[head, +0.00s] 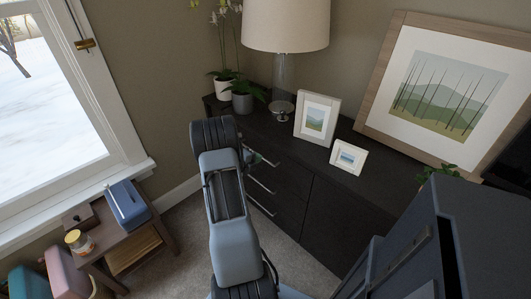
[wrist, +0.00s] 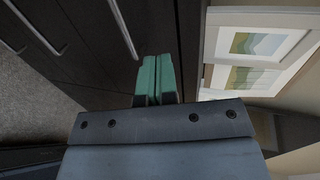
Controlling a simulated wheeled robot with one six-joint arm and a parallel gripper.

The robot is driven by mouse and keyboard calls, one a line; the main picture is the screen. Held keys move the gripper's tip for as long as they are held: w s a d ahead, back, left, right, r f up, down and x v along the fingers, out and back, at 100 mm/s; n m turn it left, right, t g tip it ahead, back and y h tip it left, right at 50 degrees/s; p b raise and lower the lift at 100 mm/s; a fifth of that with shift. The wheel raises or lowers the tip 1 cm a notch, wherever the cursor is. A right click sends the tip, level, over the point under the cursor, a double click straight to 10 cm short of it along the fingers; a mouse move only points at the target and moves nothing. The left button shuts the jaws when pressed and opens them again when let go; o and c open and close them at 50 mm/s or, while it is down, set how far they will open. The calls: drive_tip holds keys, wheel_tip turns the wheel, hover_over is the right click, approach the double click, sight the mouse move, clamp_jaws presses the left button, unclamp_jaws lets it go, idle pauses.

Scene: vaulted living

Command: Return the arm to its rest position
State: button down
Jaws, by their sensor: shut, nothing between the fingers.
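My gripper (wrist: 158,82) shows in the wrist view with its two green fingers pressed together and nothing between them. In that view it lies in front of the dark dresser (wrist: 100,70), to the left of the picture frames. In the head view my arm rises through the middle of the picture, in front of the dresser (head: 330,215). My gripper is mostly or wholly hidden behind the arm there. I cannot tell whether the fingers touch the dresser.
On the dresser stand a lamp (head: 285,25), potted plants (head: 242,102), two small white frames (head: 317,118) (head: 349,157) and a large framed picture (head: 447,90). A small wooden table (head: 128,237) with a blue object (head: 128,205) and a jar (head: 79,242) stands by the window. Carpet (head: 185,222) lies clear between.

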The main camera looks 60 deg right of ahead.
drive_tip(key=shift+p+v, duration=0.35)
drive_tip(key=shift+v, duration=2.55)
drive_tip(key=shift+m, duration=0.3)
drive_tip(key=s+a+f+m+g+y, duration=0.2)
drive_tip(key=s+a+m+y, duration=0.25)
drive_tip(key=m, duration=0.75)
drive_tip(key=w+a+r+m+t+y+p, duration=0.2)
drive_tip(key=a+r+m+p, duration=0.6)
drive_tip(key=a+r, duration=0.9)
drive_tip(key=w+a+r+m+t+y+p, duration=0.1)
drive_tip(key=a+r+m+t+y+p, duration=0.6)
drive_tip(key=a+r, duration=1.1)
drive_tip(key=a+m+t+p, duration=0.1)
drive_tip(key=a+m, duration=0.3)
drive_tip(key=a, duration=0.1)
drive_tip(key=shift+w+m+t, duration=0.3)
drive_tip(key=shift+w, duration=0.05)
